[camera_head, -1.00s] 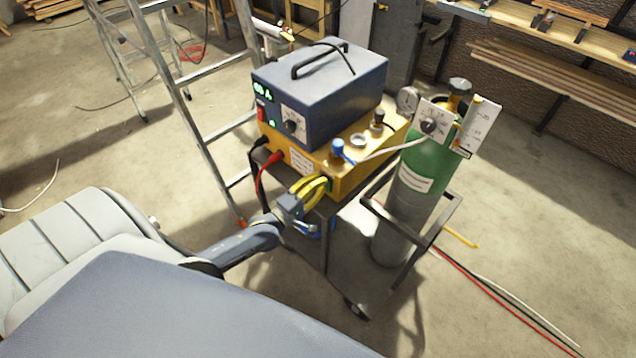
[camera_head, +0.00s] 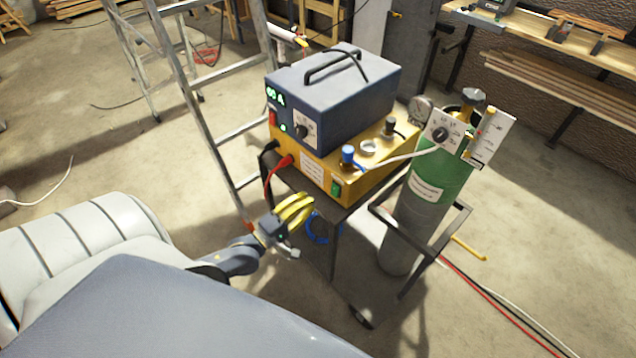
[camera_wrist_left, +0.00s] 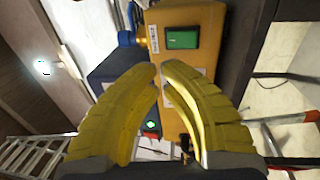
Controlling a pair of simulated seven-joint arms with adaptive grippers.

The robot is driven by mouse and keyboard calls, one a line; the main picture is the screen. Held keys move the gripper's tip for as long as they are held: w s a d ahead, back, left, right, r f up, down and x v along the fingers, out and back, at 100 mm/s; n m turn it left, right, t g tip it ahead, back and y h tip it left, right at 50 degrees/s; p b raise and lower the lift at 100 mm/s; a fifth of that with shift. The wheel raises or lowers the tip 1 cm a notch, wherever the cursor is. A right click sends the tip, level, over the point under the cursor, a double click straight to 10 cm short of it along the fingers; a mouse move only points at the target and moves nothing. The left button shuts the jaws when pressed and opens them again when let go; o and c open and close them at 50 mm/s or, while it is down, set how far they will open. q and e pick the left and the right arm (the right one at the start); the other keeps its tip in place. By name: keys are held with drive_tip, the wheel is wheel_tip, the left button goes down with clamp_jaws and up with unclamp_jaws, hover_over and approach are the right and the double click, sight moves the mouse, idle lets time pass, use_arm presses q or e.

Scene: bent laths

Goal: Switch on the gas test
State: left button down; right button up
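A green rocker switch (camera_head: 336,189) sits on the front of the yellow unit (camera_head: 380,168), near its right end. It shows bright green in the left wrist view (camera_wrist_left: 182,40). I cannot tell which way the rocker is tipped. My left gripper (camera_head: 308,200) has yellow fingers and stays apart from the switch, lower and to its left. In the left wrist view its fingertips (camera_wrist_left: 158,72) meet or nearly meet, with nothing between them. A green and grey gas cylinder (camera_head: 427,200) stands right of the unit, with a dial (camera_head: 440,134) and a flow scale (camera_head: 492,136) on top. My right gripper is out of view.
A blue power unit (camera_head: 335,98) with a lit display sits on the yellow unit, on a dark cart (camera_head: 352,225). Red and black cables plug into the yellow front. A ladder (camera_head: 215,125) stands behind left. Hoses cross the floor at right.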

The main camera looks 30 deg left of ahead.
use_arm(q)
drive_tip(key=shift+r+v, duration=0.25)
drive_tip(key=shift+v, duration=0.95)
drive_tip(key=shift+r+v, duration=0.25)
drive_tip(key=shift+v, duration=0.95)
drive_tip(key=shift+s, duration=0.1)
